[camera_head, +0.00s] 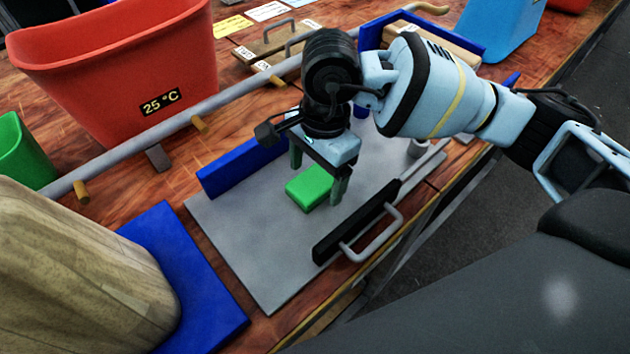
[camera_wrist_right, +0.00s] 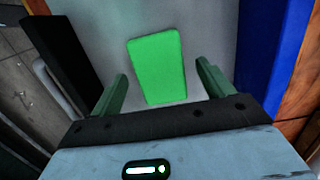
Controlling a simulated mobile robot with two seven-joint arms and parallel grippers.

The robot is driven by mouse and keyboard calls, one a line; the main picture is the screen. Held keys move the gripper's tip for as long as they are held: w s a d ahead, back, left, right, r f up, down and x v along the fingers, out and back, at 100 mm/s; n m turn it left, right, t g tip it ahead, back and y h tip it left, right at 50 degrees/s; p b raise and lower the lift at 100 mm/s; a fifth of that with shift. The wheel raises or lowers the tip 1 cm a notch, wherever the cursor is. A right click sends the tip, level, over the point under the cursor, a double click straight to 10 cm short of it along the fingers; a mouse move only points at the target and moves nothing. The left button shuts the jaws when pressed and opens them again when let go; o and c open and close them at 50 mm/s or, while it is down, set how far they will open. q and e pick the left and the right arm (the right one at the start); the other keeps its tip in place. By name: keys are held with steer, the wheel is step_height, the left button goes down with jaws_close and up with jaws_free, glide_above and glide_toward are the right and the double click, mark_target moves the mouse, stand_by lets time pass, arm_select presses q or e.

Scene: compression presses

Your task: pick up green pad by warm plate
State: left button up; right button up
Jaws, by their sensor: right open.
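The green pad (camera_head: 309,188) lies flat on the grey plate (camera_head: 237,225), between a blue bar (camera_head: 240,166) and a black bar with a handle (camera_head: 352,224). My right gripper (camera_head: 318,182) is above the pad with its fingers pointing down, one on each side of it. In the right wrist view the pad (camera_wrist_right: 157,67) lies just beyond and between the two open green fingers (camera_wrist_right: 160,84), with a gap on both sides. The gripper is empty. My left gripper does not show.
A red bin (camera_head: 120,75) marked 25 °C stands at the back left, behind a grey rail (camera_head: 120,152). A blue mat (camera_head: 205,285) and a large wooden block (camera_head: 75,270) are at the front left. A light blue bin (camera_head: 497,25) is at the back right.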

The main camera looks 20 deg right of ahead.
mark_target(316, 180)
steer(key=shift+f, duration=0.25)
steer(key=c, duration=1.1)
step_height(316, 180, up, 10)
steer(key=shift+r, duration=0.1)
steer(key=o, duration=0.4)
steer(key=shift+c, duration=1.5)
